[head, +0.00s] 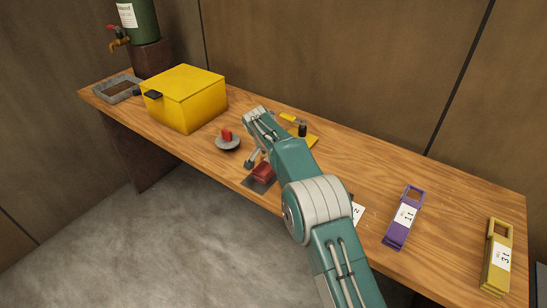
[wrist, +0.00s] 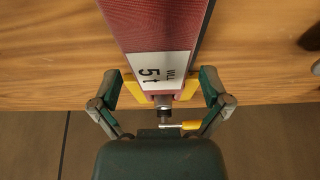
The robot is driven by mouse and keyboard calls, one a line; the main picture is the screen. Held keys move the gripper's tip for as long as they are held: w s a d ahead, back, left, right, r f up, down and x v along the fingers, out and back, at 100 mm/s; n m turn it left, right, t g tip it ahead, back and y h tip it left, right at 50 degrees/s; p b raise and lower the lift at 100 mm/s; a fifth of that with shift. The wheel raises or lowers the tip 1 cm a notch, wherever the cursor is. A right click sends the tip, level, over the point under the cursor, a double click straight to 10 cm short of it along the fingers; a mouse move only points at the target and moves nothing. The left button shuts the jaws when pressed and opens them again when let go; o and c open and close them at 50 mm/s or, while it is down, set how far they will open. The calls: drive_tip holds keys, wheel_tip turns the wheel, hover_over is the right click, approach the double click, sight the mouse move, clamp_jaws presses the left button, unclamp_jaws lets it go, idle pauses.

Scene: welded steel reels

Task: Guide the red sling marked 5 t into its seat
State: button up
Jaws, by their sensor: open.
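The red sling (wrist: 165,28) with a white label reading "WLL 5 t" fills the upper middle of the wrist view. In the head view the red sling (head: 263,173) shows as a small red piece near the table's front edge, partly hidden by my arm. My gripper (wrist: 162,90) is open, with one yellow-padded finger on each side of the sling's labelled end. I cannot tell whether the pads touch it. In the head view my gripper (head: 260,158) is mostly hidden behind the arm. A dark flat plate (head: 257,186) lies beside the sling; I cannot tell if it is the seat.
On the wooden table (head: 330,157) are a yellow box (head: 185,97), a grey disc with a red knob (head: 228,142), a purple 1 t sling (head: 403,218) and a yellow 3 t sling (head: 498,257). A yellow tool (head: 297,121) lies behind my arm. A wall closes the back.

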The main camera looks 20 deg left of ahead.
drive_tip(key=shift+o, duration=0.2)
drive_tip(key=shift+s+r, duration=0.3)
drive_tip(key=shift+r, duration=0.35)
idle(0.5)
drive_tip(key=shift+v, duration=3.45)
drive_tip(key=shift+a, duration=0.1)
drive_tip(key=shift+w+d+r, duration=0.1)
drive_tip(key=shift+d+r, duration=0.15)
drive_tip(key=shift+r, duration=0.05)
drive_tip(key=s+d+r+n, duration=0.1)
drive_tip(key=s+d+r, duration=0.5)
drive_tip(key=d+r, duration=0.5)
drive_tip(key=s+d+r+n, duration=0.1)
drive_tip(key=s+d+r, duration=0.5)
drive_tip(key=d, duration=0.9)
drive_tip(key=s+d+r+y, duration=0.1)
drive_tip(key=s+d, duration=0.8)
drive_tip(key=s, duration=0.3)
drive_tip(key=s+d+f, duration=0.2)
drive_tip(key=s+f, duration=0.1)
drive_tip(key=s, duration=0.3)
drive_tip(key=s+d+f+n+t, duration=0.1)
drive_tip(key=s+d+f, duration=0.2)
drive_tip(key=s, duration=0.4)
